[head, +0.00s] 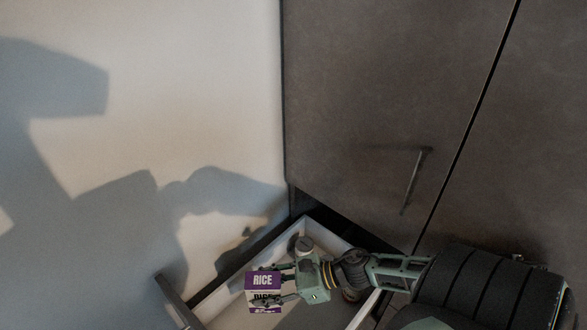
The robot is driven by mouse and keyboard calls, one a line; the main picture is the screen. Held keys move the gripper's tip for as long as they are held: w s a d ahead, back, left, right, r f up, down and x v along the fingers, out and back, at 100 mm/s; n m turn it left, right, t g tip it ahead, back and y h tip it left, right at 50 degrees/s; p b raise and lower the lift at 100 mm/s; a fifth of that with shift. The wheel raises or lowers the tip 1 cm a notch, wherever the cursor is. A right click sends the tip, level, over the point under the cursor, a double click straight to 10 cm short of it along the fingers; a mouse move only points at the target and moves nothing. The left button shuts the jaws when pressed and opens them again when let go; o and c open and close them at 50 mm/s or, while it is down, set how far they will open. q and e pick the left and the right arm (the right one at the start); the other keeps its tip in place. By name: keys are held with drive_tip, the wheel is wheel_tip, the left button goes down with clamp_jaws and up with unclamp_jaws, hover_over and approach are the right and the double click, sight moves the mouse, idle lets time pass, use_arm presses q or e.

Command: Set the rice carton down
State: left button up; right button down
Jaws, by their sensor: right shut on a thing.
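The rice carton (264,281) is a small purple and white box with RICE printed on it, low in the head view. My right gripper (272,284) comes in from the right and is shut on the carton, with its fingers at the carton's side. The carton looks upright, over or inside an open drawer (318,232) with white walls. I cannot tell whether its base touches the drawer floor. My left gripper is not in view.
Dark cabinet doors (380,90) rise behind the drawer, one with a vertical handle (416,180). A pale wall (190,100) stands at the left. A brownish round item (351,295) sits partly hidden under my right arm. Drawer floor shows bare right of the carton.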

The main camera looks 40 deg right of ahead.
drive_tip(key=shift+s+d+f+b, duration=0.2)
drive_tip(key=shift+d+f+b, duration=0.15)
drive_tip(key=shift+f, duration=0.2)
wheel_tip(320, 180, down, 5)
drive_tip(key=b, duration=0.4)
drive_tip(key=shift+a+f, duration=0.1)
drive_tip(key=shift+a, duration=0.05)
drive_tip(key=shift+f+b, duration=0.4)
drive_tip(key=shift+b, duration=0.1)
wheel_tip(320, 180, down, 3)
drive_tip(key=shift+r+b, duration=0.1)
drive_tip(key=shift+b, duration=1.15)
drive_tip(key=shift+f, duration=0.3)
drive_tip(key=shift+r, duration=0.1)
drive_tip(key=shift+f+b, duration=0.25)
drive_tip(key=shift+b, duration=0.1)
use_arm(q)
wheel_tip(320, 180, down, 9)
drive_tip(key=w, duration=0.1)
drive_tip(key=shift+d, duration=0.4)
use_arm(e)
drive_tip(key=c, duration=1.1)
unclamp_jaws()
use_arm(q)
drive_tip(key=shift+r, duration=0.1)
